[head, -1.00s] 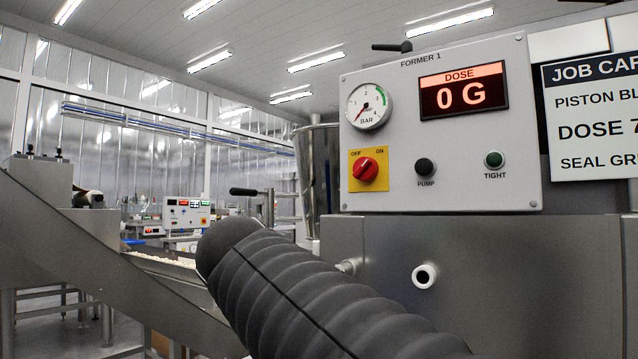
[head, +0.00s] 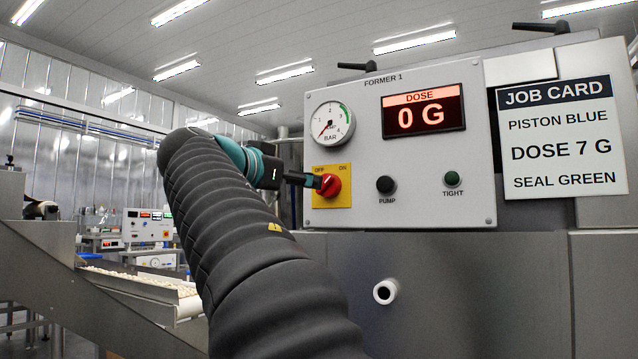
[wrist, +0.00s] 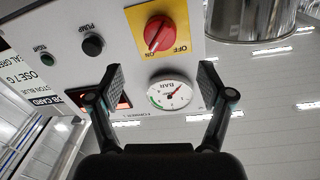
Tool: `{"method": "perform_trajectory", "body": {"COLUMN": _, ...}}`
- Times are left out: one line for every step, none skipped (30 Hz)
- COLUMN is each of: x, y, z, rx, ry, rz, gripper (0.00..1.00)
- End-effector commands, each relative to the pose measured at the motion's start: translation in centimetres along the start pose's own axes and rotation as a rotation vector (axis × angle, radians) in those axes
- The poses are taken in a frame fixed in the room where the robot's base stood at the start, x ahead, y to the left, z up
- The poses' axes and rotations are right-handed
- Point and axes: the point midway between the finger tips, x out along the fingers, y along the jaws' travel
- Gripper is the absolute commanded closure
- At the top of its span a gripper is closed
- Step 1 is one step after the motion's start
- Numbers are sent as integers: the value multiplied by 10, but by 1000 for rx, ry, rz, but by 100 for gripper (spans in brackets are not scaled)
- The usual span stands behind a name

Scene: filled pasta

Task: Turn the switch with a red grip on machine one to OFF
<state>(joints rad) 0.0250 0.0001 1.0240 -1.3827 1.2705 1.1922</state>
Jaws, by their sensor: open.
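The red-grip switch (head: 330,186) sits on a yellow plate (head: 341,201) marked OFF and ON, on the panel labelled FORMER 1 (head: 465,205). In the wrist view the switch (wrist: 158,34) appears turned over, with its grip slanting toward the ON side. My gripper (head: 312,181) is at the switch's left in the head view, a fingertip overlapping the grip's edge. In the wrist view my gripper (wrist: 161,82) is open and empty. The switch lies above the fingertips there, not between them. Contact cannot be told.
A pressure gauge (head: 331,123) is just above the switch. The PUMP button (head: 386,185) and TIGHT button (head: 452,179) are to its right. The dose display (head: 423,110) reads 0 G. A job card (head: 562,138) hangs at the right. A steel hopper (wrist: 250,18) is near the switch.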

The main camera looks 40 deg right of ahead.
Motion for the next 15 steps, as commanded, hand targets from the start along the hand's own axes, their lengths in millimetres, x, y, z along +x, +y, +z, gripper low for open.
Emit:
{"method": "perform_trajectory", "body": {"x": 10, "y": 1, "z": -2, "rx": -1, "ry": 0, "rz": 5, "gripper": 20}}
{"method": "perform_trajectory", "body": {"x": 14, "y": 1, "z": -2, "rx": -1, "ry": 0, "rz": 4, "gripper": 20}}
{"method": "perform_trajectory", "body": {"x": 21, "y": 2, "z": -2, "rx": 0, "ry": 0, "rz": 5, "gripper": 20}}
{"method": "perform_trajectory", "body": {"x": 26, "y": 1, "z": -2, "rx": -1, "ry": 0, "rz": 4, "gripper": 20}}
{"method": "perform_trajectory", "body": {"x": 32, "y": 1, "z": -2, "rx": -1, "ry": 0, "rz": 5, "gripper": 20}}
{"method": "perform_trajectory", "body": {"x": 39, "y": 1, "z": -2, "rx": -1, "ry": -1, "rz": 4, "gripper": 20}}
{"method": "perform_trajectory", "body": {"x": 44, "y": 1, "z": -2, "rx": -1, "ry": -1, "rz": 5, "gripper": 20}}
{"method": "perform_trajectory", "body": {"x": 50, "y": 1, "z": -2, "rx": -1, "ry": -1, "rz": 5, "gripper": 20}}
{"method": "perform_trajectory", "body": {"x": 57, "y": 1, "z": -2, "rx": -1, "ry": 0, "rz": 4, "gripper": 20}}
{"method": "perform_trajectory", "body": {"x": 62, "y": 1, "z": -2, "rx": -1, "ry": -1, "rz": 4, "gripper": 20}}
{"method": "perform_trajectory", "body": {"x": 66, "y": 1, "z": -2, "rx": -1, "ry": -1, "rz": 3, "gripper": 20}}
{"method": "perform_trajectory", "body": {"x": 73, "y": 1, "z": -2, "rx": -1, "ry": 0, "rz": 4, "gripper": 20}}
{"method": "perform_trajectory", "body": {"x": 77, "y": 1, "z": -2, "rx": -1, "ry": -1, "rz": 3, "gripper": 20}}
{"method": "perform_trajectory", "body": {"x": 81, "y": 0, "z": -2, "rx": -1, "ry": -1, "rz": 3, "gripper": 20}}
{"method": "perform_trajectory", "body": {"x": 85, "y": 0, "z": -1, "rx": -1, "ry": -1, "rz": 2, "gripper": 20}}
